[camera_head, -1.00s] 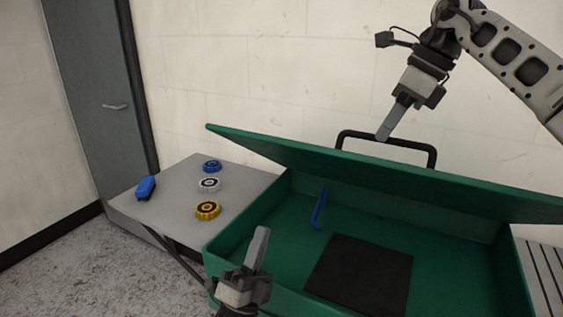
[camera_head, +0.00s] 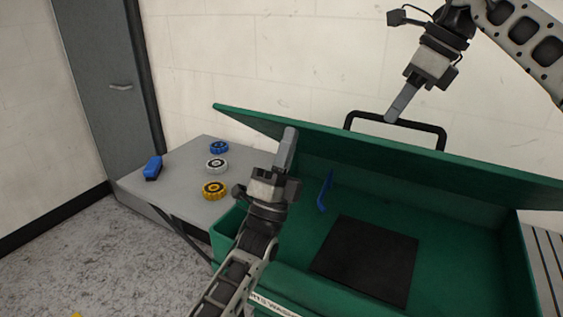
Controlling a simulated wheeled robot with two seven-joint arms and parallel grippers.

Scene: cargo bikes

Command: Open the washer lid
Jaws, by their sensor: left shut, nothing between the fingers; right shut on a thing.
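The green washer (camera_head: 230,226) stands in front of me with its green lid (camera_head: 480,176) raised at a slant, so its inside shows. A black bar handle (camera_head: 443,138) stands up at the lid's far edge. My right gripper (camera_head: 391,118) is shut on the handle's top bar, near its left half. My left gripper (camera_head: 290,132) is shut and empty, pointing up over the left part of the washer, close in the picture to the lid's underside. I cannot tell whether it touches the lid. A black mat (camera_head: 366,260) and a blue brush-like piece (camera_head: 325,192) lie inside the washer.
A grey side table (camera_head: 180,196) at the left carries a blue block (camera_head: 153,168) and blue (camera_head: 219,147), silver (camera_head: 217,166) and yellow (camera_head: 215,190) round cogs. The wall is close behind. A grey door (camera_head: 105,90) stands at the far left, with open floor before it.

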